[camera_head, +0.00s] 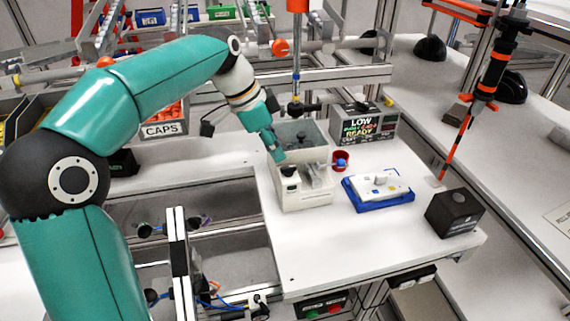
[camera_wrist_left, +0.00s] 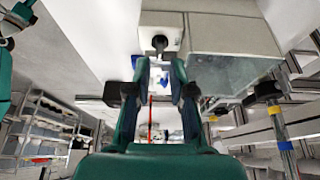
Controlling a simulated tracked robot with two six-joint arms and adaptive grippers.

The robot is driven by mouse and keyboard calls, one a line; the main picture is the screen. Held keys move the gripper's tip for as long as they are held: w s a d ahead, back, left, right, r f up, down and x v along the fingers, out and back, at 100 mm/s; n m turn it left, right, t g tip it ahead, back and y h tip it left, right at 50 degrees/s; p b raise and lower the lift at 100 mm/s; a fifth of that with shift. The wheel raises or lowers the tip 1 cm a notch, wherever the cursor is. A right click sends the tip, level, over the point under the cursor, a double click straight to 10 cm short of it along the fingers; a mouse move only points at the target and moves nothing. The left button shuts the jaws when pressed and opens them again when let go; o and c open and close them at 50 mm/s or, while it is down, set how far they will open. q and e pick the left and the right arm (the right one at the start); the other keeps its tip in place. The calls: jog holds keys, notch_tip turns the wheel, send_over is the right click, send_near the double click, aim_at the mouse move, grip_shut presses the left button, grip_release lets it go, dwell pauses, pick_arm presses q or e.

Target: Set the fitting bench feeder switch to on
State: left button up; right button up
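The feeder (camera_head: 305,194) is a pale box with a clear-topped hopper (camera_head: 298,133) at its back, standing on the white fitting bench. A small black switch knob (camera_head: 289,170) sits on its front left part. In the left wrist view the knob (camera_wrist_left: 160,42) shows on a white plate just beyond the fingertips. My left gripper (camera_head: 279,157) reaches down from the upper left, close above the knob. In the left wrist view its two fingers (camera_wrist_left: 160,68) are apart with nothing between them. I cannot tell whether a fingertip touches the knob.
A display box (camera_head: 364,127) reading LOW and READY stands behind right. A red cup (camera_head: 340,158) and a blue tray (camera_head: 351,194) with a white plate are right of the feeder. A black box (camera_head: 455,213) is near the right edge. The front bench is clear.

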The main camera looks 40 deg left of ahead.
aim_at(286, 167)
pick_arm(q)
jog(key=shift+x, duration=2.5)
